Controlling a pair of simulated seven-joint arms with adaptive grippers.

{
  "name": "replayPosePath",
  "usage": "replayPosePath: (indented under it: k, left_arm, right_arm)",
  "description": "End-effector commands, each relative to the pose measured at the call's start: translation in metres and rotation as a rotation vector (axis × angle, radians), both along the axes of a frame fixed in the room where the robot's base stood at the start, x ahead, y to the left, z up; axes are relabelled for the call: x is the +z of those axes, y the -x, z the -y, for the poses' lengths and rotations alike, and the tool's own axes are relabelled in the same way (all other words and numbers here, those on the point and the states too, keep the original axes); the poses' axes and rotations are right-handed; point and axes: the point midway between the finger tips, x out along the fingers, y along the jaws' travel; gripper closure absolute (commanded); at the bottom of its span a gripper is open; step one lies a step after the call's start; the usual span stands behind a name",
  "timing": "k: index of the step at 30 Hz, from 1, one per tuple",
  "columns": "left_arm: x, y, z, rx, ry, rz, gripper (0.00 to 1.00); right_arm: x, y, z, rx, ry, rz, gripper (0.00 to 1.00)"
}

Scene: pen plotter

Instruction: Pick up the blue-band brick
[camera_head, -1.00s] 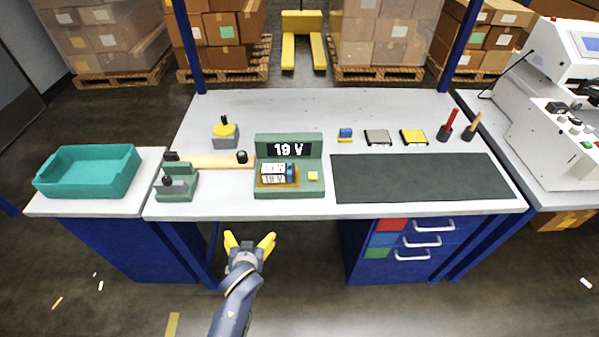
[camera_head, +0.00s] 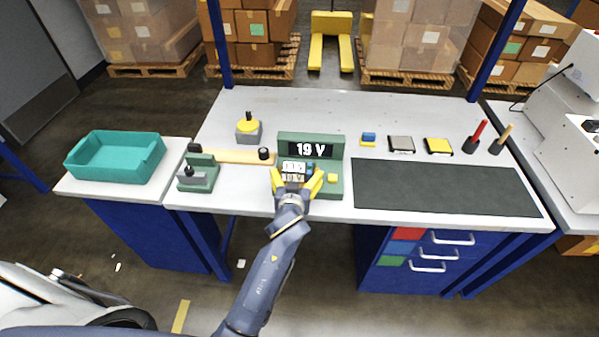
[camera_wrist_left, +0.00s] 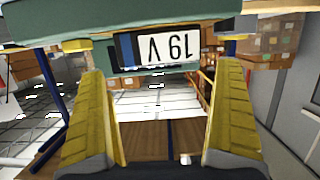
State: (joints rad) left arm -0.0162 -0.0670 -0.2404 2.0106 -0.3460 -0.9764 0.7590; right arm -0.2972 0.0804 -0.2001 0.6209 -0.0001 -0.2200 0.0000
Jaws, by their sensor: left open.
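The blue-band brick (camera_head: 293,167) is a dark block with white labels and a blue stripe, seated in the green tester (camera_head: 336,185) whose display reads 19 V. My left gripper (camera_head: 296,182) is open at the tester's front, its yellow fingers to either side of the brick in the head view and partly covering it. In the left wrist view the brick (camera_wrist_left: 165,48) shows its white 19 V label upside down beside the blue band, beyond the tips of the open fingers (camera_wrist_left: 160,90). No contact is visible. My right gripper is out of view.
A green press-like fixture (camera_head: 198,172) and a wooden-toned bar (camera_head: 235,156) lie left of the tester. A yellow-topped grey button box (camera_head: 248,130) stands behind. A dark mat (camera_head: 445,187) is to the right. A teal tray (camera_head: 115,158) sits on the left side table.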

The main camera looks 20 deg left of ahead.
Motion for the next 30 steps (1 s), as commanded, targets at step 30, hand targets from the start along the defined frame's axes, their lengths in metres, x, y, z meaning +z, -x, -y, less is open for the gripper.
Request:
replayPosePath:
  k: [30]
  left_arm:
    - [-0.013, -0.042, -0.008, 0.0, 0.0, 0.0, 0.35]
  right_arm:
    - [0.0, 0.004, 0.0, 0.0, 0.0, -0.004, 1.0]
